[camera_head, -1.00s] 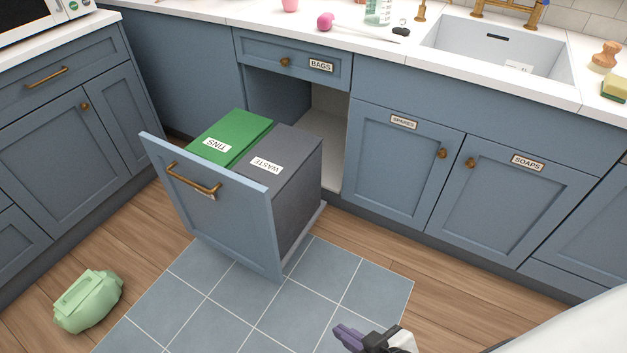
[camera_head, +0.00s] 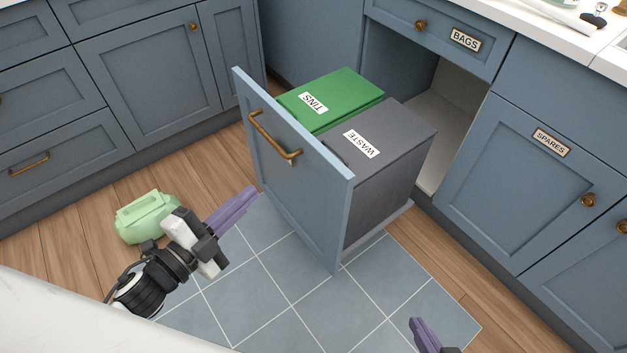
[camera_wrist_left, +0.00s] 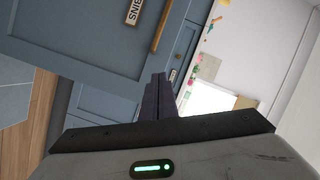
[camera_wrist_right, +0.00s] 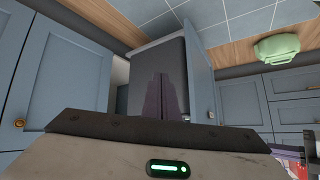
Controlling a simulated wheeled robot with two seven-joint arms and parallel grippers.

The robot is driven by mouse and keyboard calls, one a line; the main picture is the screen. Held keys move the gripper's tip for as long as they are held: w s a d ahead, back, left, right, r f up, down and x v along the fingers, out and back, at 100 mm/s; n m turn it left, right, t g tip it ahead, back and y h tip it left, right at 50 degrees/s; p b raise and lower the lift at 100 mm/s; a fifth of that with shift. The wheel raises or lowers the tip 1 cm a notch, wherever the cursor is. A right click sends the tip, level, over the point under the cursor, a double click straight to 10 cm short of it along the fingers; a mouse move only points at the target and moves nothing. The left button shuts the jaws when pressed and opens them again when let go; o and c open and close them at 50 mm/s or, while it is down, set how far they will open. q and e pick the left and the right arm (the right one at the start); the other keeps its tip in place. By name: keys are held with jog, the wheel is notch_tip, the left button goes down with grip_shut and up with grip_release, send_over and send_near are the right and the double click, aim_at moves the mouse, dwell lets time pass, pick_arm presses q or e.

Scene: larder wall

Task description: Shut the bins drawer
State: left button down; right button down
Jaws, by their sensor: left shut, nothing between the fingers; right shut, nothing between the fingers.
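The bins drawer stands pulled out, its blue front panel (camera_head: 300,205) facing my left side, with a brass bar handle (camera_head: 273,138). It holds a green TINS bin (camera_head: 340,92) and a grey WASTE bin (camera_head: 395,150). My left gripper (camera_head: 252,192) is shut and empty, in front of the panel and below the handle's level in the picture. The left wrist view shows the panel with a BINS label (camera_wrist_left: 134,11). My right gripper (camera_head: 416,322) is shut and empty, low in the head view. The right wrist view shows the panel's edge (camera_wrist_right: 199,75) and the grey bin (camera_wrist_right: 150,70).
A pale green bag-like bundle (camera_head: 148,215) lies on the floor at left. Blue tiles (camera_head: 260,290) cover the floor before the drawer. The cabinet opening (camera_head: 445,125) behind the bins is empty. The BAGS drawer (camera_head: 440,32) and SPARES door (camera_head: 530,170) are shut.

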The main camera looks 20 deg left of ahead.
pick_arm(q)
jog(key=d+m+g+h+b, duration=0.1)
jog(key=d+m+h+b, duration=0.1)
jog(key=m+h, duration=0.35)
jog(key=m, duration=0.4)
send_near(325, 160)
jog(key=shift+g, duration=0.4)
jog(key=x, duration=0.6)
jog(key=shift+w+d+r, duration=0.15)
jog(key=shift+w+r, duration=0.05)
jog(key=shift+r, duration=0.1)
